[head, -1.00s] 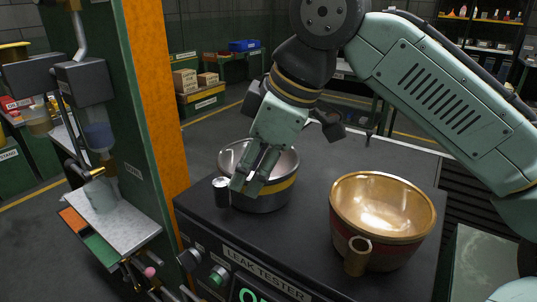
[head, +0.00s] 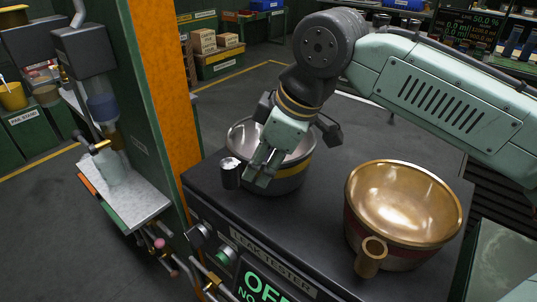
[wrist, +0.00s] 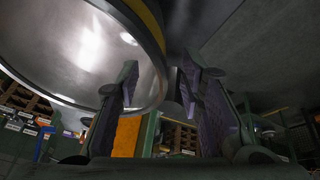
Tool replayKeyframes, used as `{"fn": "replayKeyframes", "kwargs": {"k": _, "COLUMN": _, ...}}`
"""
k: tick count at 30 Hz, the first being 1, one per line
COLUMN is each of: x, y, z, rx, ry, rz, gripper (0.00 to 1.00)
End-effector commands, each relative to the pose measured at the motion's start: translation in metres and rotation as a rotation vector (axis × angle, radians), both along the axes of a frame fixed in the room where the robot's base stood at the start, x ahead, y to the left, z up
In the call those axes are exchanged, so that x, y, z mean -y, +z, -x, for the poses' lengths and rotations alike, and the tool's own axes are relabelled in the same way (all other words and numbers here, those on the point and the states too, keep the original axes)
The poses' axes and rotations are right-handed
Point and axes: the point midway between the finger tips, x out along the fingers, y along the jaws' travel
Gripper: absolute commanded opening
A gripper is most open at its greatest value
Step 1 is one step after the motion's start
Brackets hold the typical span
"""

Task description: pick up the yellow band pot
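The yellow band pot (head: 291,169) is a silver pot with a yellow stripe, upright on the dark top of the leak tester (head: 330,195). Its dark cylindrical handle (head: 230,174) points toward the head camera, at the pot's left. My gripper (head: 262,170) points down in front of the pot, just right of the handle, and covers part of its wall. In the wrist view the pot (wrist: 85,45) fills the upper left. The two fingers (wrist: 160,110) are apart there, one overlapping the pot's edge. I cannot tell whether they touch it.
A gold-coloured pot (head: 405,205) with a red band and a brass handle stands to the right on the same top. A green and orange post (head: 160,80) rises at the left, beside a small shelf (head: 140,180) with a cup. The tester's top between the pots is clear.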

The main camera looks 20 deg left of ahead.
Motion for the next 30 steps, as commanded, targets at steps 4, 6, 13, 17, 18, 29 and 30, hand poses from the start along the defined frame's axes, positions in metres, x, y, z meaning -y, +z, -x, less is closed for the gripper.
{"fn": "replayKeyframes", "kwargs": {"k": 4, "x": -0.007, "y": -0.017, "z": -0.003, "rx": 0.001, "ry": -0.001, "rz": 0.003, "gripper": 0.35}}
{"fn": "replayKeyframes", "kwargs": {"k": 6, "x": -0.009, "y": -0.022, "z": -0.003, "rx": 0.001, "ry": -0.001, "rz": 0.002, "gripper": 0.35}}
{"fn": "replayKeyframes", "kwargs": {"k": 13, "x": -0.01, "y": -0.024, "z": -0.003, "rx": 0.001, "ry": -0.001, "rz": 0.0, "gripper": 0.35}}
{"fn": "replayKeyframes", "kwargs": {"k": 17, "x": -0.01, "y": -0.024, "z": -0.003, "rx": 0.001, "ry": -0.001, "rz": 0.0, "gripper": 0.27}}
{"fn": "replayKeyframes", "kwargs": {"k": 18, "x": -0.01, "y": -0.024, "z": -0.003, "rx": 0.001, "ry": -0.001, "rz": 0.0, "gripper": 0.25}}
{"fn": "replayKeyframes", "kwargs": {"k": 29, "x": -0.01, "y": -0.024, "z": -0.003, "rx": 0.0, "ry": -0.001, "rz": -0.001, "gripper": 0.01}}
{"fn": "replayKeyframes", "kwargs": {"k": 30, "x": -0.01, "y": -0.024, "z": -0.003, "rx": 0.0, "ry": -0.001, "rz": -0.001, "gripper": 0.0}}
